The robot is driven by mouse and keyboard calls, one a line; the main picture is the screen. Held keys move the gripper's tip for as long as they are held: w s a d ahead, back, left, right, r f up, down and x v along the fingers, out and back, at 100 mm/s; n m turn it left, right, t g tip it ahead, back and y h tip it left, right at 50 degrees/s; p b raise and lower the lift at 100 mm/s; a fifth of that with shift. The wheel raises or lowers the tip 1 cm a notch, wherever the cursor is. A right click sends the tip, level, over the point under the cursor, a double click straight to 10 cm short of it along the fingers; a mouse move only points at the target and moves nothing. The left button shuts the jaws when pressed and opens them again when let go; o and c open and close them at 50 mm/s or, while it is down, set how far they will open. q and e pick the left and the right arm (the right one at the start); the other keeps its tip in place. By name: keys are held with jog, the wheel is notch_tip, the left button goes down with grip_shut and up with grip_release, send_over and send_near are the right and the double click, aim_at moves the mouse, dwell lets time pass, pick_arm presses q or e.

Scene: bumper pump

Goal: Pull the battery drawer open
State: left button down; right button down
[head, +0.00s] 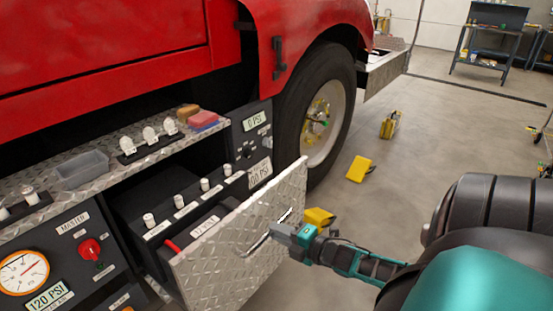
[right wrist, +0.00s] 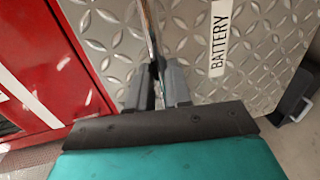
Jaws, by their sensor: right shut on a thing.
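The battery drawer (head: 240,232) has a diamond-plate front and stands pulled out from the truck's side panel, with its inside showing from above. A label reading BATTERY (right wrist: 219,38) is on its front in the right wrist view. A thin metal bar handle (head: 257,243) runs across the front. My right gripper (head: 283,232) is shut on the handle, and the handle also shows between its fingers in the right wrist view (right wrist: 150,40). The drawer holds a battery-like block with several white-capped posts (head: 178,202) and a red lead (head: 172,246). My left gripper is not in view.
A front wheel (head: 318,110) stands right behind the drawer. Yellow chocks (head: 358,168) lie on the floor beyond. A control panel with a gauge (head: 24,271) is at left. A ledge above carries a grey tray (head: 82,170) and sponges (head: 203,119).

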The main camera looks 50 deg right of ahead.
jog(key=shift+s+f, duration=0.35)
jog(key=shift+f, duration=0.2)
jog(key=c, duration=1.2)
grip_release()
jog(key=shift+d, duration=0.1)
jog(key=shift+o, duration=0.5)
jog(key=shift+w+r, duration=0.1)
jog(key=shift+r, duration=0.05)
jog(key=shift+r, duration=0.1)
jog(key=p+v, duration=0.1)
jog(key=v, duration=1.2)
jog(key=shift+p, duration=0.35)
jog(key=shift+w, duration=0.1)
